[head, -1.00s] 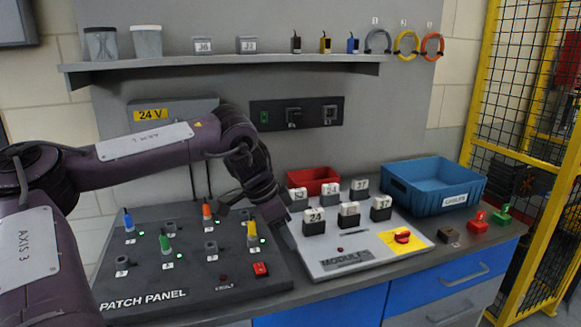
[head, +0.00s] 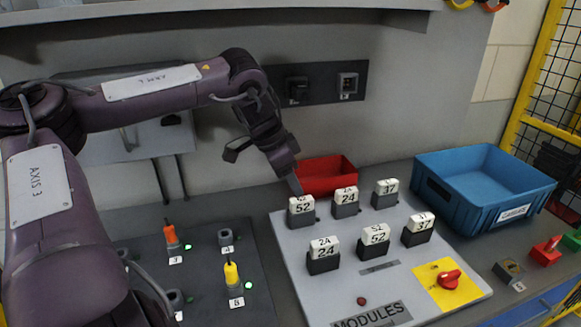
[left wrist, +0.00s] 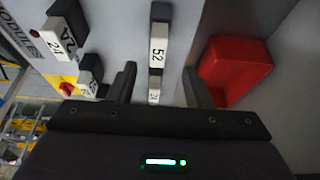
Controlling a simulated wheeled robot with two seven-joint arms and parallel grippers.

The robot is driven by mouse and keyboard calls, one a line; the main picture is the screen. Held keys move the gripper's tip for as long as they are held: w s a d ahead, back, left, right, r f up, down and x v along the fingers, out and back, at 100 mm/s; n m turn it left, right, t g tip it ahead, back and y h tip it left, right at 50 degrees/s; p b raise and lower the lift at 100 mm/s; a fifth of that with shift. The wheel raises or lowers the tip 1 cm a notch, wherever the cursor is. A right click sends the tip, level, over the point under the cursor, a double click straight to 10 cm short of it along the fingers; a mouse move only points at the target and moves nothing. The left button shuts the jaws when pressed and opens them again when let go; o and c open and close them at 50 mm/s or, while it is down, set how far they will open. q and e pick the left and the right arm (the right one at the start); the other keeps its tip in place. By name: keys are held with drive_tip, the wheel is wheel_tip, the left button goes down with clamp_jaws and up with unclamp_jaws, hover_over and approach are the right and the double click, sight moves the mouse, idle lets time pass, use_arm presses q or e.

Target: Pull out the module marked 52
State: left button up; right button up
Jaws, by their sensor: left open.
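Two modules marked 52 stand on the grey module board (head: 362,300) in the head view: one at the back left (head: 301,208), one at the front middle (head: 375,238). Both are dark blocks with white caps, seated upright. My left gripper (head: 265,170) is open and empty, above and left of the back-left one; its right fingertip shows close to that cap. In the left wrist view a white cap marked 52 (left wrist: 158,50) lies in line with the gap between my open fingers (left wrist: 158,86). Contact cannot be told. My right gripper is not in view.
Modules marked 24 (head: 345,197) and 37 (head: 385,190) stand beside it, with several in all. A red bin (head: 326,176) is close behind, a blue crate (head: 485,190) to the right.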

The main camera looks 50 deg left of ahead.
sight(302, 199)
use_arm(q)
drive_tip(key=x, duration=0.2)
drive_tip(key=shift+s+d+f, duration=0.15)
drive_tip(key=shift+d+f, duration=0.05)
drive_tip(key=shift+f, duration=0.15)
drive_tip(key=x, duration=0.3)
drive_tip(key=shift+f, duration=0.1)
drive_tip(key=shift+w+f, duration=0.35)
drive_tip(key=shift+f, duration=0.1)
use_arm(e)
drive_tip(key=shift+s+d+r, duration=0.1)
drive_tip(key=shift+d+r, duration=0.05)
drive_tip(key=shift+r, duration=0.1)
use_arm(q)
drive_tip(key=shift+c, duration=0.7)
clamp_jaws()
drive_tip(key=shift+r, duration=0.1)
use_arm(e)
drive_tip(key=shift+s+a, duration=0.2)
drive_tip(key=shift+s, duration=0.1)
use_arm(q)
drive_tip(key=shift+r+p, duration=0.1)
drive_tip(key=shift+p, duration=0.25)
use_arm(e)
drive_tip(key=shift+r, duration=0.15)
